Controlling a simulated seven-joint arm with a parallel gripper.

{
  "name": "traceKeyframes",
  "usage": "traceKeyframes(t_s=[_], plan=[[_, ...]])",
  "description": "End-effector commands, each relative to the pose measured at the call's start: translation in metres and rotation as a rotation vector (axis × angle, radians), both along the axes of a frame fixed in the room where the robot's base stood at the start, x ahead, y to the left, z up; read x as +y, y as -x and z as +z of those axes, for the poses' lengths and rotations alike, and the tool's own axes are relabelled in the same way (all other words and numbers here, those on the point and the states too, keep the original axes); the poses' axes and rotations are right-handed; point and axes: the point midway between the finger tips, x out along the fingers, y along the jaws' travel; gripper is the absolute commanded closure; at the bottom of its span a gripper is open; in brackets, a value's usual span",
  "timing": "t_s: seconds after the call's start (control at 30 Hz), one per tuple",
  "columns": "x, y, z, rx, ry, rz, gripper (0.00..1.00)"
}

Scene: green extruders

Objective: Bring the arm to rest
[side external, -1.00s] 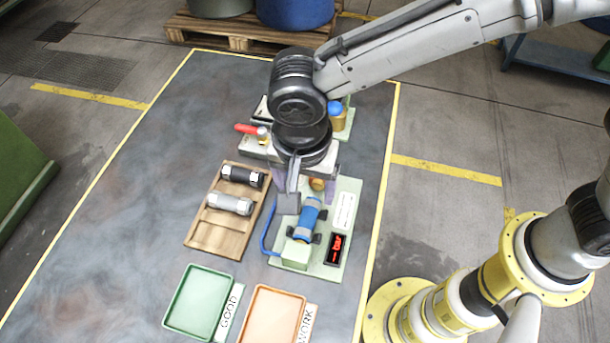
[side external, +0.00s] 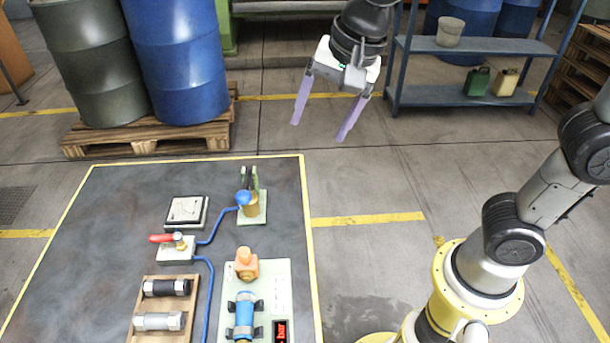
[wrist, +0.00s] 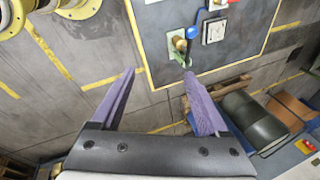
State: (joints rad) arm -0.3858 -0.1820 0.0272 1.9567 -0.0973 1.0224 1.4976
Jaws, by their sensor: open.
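My gripper (side external: 328,117) is raised in the side view, to the right of and beyond the mat's far right corner. Its two purple fingers are spread apart with nothing between them. In the wrist view my gripper (wrist: 158,82) is also open and empty, with floor and the mat's edge showing past the fingers.
The dark mat (side external: 110,230) carries a green fixture plate (side external: 275,272) with a blue cylinder (side external: 244,312), a wooden tray (side external: 150,318) with two fittings, a red-handled valve (side external: 175,245) and a gauge (side external: 187,211). Drums (side external: 178,60) and a blue shelf (side external: 480,97) stand behind.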

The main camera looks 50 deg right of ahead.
Motion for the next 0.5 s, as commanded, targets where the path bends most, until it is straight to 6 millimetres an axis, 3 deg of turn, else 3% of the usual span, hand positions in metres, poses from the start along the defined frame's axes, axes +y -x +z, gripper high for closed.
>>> traceKeyframes(t_s=[0.03,0.2,0.33,0.5], plan=[[-0.023,0.014,0.007,-0.031,0.006,0.008,0.22],[-0.078,0.065,0.008,-0.121,0.083,0.137,0.22],[-0.102,0.105,-0.006,-0.172,0.185,0.305,0.22],[-0.109,0.138,-0.033,-0.187,0.323,0.591,0.22]])
